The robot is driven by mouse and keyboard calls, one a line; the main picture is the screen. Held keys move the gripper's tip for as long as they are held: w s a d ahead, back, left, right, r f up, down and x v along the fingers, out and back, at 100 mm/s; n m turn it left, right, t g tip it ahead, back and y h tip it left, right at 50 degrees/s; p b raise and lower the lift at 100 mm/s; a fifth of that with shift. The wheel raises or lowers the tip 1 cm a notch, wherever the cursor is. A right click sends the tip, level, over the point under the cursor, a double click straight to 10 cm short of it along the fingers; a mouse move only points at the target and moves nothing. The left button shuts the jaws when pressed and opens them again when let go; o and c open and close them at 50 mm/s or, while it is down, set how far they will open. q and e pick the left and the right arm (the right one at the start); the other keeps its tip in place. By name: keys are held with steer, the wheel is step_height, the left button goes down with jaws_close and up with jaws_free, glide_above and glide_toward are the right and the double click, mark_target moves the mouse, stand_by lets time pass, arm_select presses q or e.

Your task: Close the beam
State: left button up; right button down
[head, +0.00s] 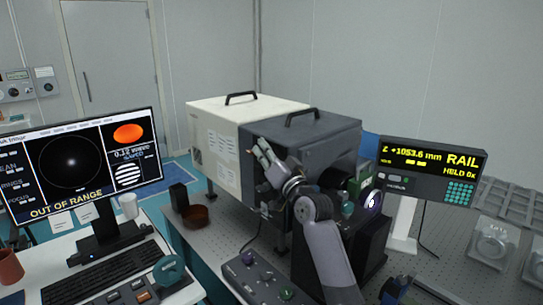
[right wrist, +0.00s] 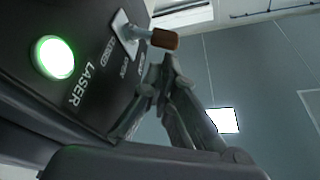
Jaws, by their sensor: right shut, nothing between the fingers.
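The dark laser housing (right wrist: 75,85) fills the left of the right wrist view, with "LASER" lettering and a lit green round lamp (right wrist: 54,57). A metal lever (right wrist: 125,32) with a brown knob (right wrist: 165,39) sticks out from its face. Small labels lie beside the lever; one seems to read "CLOSED", the other is hard to read. My right gripper (right wrist: 165,62) is shut and empty, its fingertips close below the knob; I cannot tell whether they touch it. In the head view my right gripper (head: 263,158) is at the front of the dark-ended box (head: 318,130). My left gripper is out of view.
A monitor (head: 85,165) reading "OUT OF RANGE" stands on the left desk. A rail readout (head: 430,168) stands right of the box. A control box with knobs (head: 262,278) and a brown round dish (head: 196,216) sit on the optical table. Metal fixtures (head: 492,243) lie at right.

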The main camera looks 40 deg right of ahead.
steer(key=shift+x, duration=0.8)
steer(key=shift+f, duration=0.1)
steer(key=shift+n, duration=0.5)
